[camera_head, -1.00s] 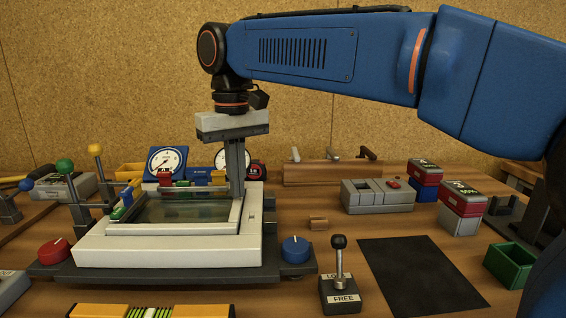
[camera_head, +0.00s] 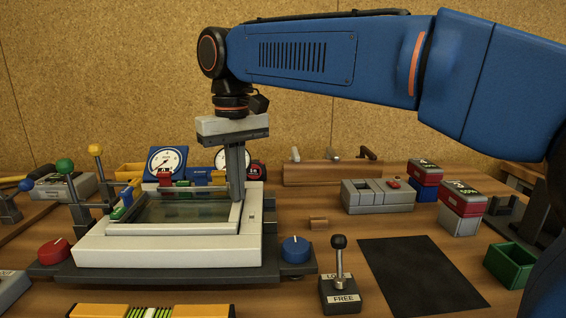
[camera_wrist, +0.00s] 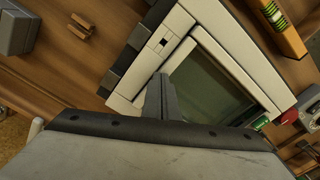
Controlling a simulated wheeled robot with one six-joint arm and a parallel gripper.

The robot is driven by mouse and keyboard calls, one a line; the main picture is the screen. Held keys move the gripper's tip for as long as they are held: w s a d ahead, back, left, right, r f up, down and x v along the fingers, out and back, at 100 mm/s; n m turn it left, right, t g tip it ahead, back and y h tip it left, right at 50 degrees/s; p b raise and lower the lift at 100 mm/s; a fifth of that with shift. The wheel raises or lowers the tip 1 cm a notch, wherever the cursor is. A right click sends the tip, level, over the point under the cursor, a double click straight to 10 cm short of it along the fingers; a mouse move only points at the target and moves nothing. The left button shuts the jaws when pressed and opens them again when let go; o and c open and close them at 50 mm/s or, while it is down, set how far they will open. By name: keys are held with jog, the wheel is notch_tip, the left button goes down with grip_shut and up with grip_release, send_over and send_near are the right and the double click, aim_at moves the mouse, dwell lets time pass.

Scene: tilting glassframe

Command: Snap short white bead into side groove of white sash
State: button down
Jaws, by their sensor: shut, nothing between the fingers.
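The white sash (camera_head: 165,247) lies flat on a dark base, with a dark glass pane (camera_head: 180,212) inside its frame. It also shows in the wrist view (camera_wrist: 187,21). My gripper (camera_head: 238,198) points down with its fingertips at the right side of the sash, by the inner edge of the frame. The fingers (camera_wrist: 160,98) are together and hold nothing that I can see. The short white bead cannot be told apart from the white frame strips in either view. Whether the fingertips touch the frame cannot be told.
A red knob (camera_head: 54,252) and a blue knob (camera_head: 295,248) flank the sash. Levers with green and yellow balls stand at its left. A FREE-labelled lever (camera_head: 339,275) and a dark mat (camera_head: 421,275) lie to the right. A small wooden block (camera_head: 318,223) stands nearby.

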notch_tip(320, 180, up, 7)
dwell(0.9)
